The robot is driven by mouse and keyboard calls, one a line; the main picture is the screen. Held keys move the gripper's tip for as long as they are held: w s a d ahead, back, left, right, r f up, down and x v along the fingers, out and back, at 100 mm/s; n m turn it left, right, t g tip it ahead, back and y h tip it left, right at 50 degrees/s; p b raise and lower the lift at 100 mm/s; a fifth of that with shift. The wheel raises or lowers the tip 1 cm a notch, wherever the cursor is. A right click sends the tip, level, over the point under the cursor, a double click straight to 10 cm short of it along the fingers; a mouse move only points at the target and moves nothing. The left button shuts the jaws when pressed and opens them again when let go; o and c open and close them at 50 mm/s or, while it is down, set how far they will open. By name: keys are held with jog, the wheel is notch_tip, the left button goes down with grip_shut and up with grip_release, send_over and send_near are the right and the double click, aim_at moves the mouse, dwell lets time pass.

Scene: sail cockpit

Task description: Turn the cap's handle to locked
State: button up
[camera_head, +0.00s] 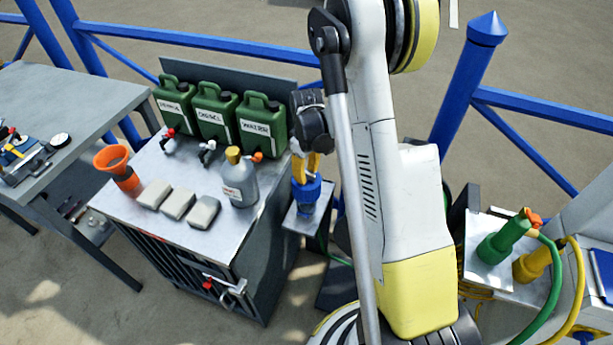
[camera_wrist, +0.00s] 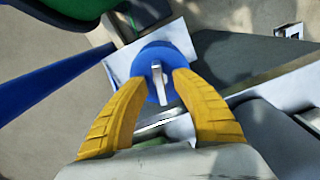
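The blue cap (camera_head: 306,192) sits at the small side shelf to the right of the metal cabinet. In the wrist view, the cap (camera_wrist: 181,55) is a round blue disc with a pale, narrow bar handle (camera_wrist: 157,75) across its face, running nearly up and down in the picture. My gripper (camera_head: 306,166) points down just above the cap. In the wrist view, the yellow fingers of my gripper (camera_wrist: 161,79) are apart, one on each side of the handle, with gaps visible. Whether the fingertips touch the cap's face is unclear. My arm hides the area right of the cap.
Green jerrycans (camera_head: 214,112) stand at the back of the cabinet top (camera_head: 185,225), with a grey bottle (camera_head: 240,183), an orange funnel (camera_head: 113,160) and grey blocks (camera_head: 178,204) in front. A blue railing (camera_head: 200,40) runs behind. Green and yellow hose fittings (camera_head: 503,238) are at right.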

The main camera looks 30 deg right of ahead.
jog(key=shift+f, duration=0.15)
grip_shut()
dwell(0.4)
jog(key=m+b, duration=0.1)
jog(key=m, duration=0.3)
jog(key=shift+m, duration=0.3)
jog(key=m+b, duration=0.1)
jog(key=m, duration=0.3)
jog(key=shift+m, duration=0.3)
jog(key=m, duration=0.4)
jog(key=shift+m, duration=0.3)
jog(key=shift+m+b, duration=0.45)
jog(key=shift+m, duration=1.65)
